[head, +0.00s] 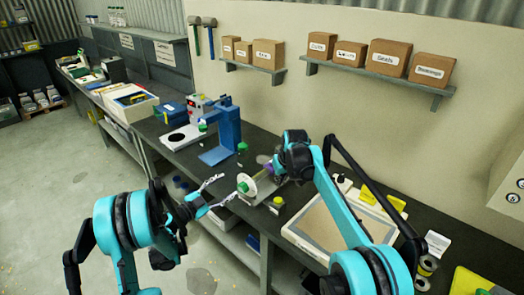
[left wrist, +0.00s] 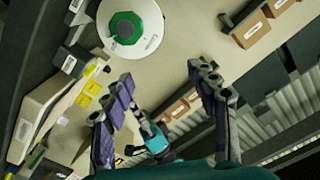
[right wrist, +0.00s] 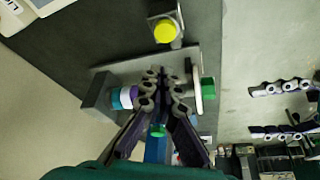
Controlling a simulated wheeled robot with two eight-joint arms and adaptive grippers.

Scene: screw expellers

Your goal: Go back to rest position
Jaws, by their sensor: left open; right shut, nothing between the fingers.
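My left gripper (head: 224,191) is open and empty, off the bench's front edge to the left of a white disc with a green centre (head: 246,187). In the left wrist view its two fingers (left wrist: 162,100) are spread wide, and the disc (left wrist: 127,27) is beyond them. My right gripper (head: 272,167) is over the bench beside the disc's fixture. In the right wrist view its fingers (right wrist: 162,88) are shut with nothing between them. They are above the grey fixture (right wrist: 97,103), between purple and teal rings (right wrist: 124,97) and the disc (right wrist: 197,82). Whether they touch the fixture is unclear.
A blue press (head: 222,140) stands on the bench left of the fixture. A yellow-capped part (head: 278,201) is close in front. A framed tray (head: 325,228) lies to the right. Shelves with boxes (head: 390,57) hang on the wall.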

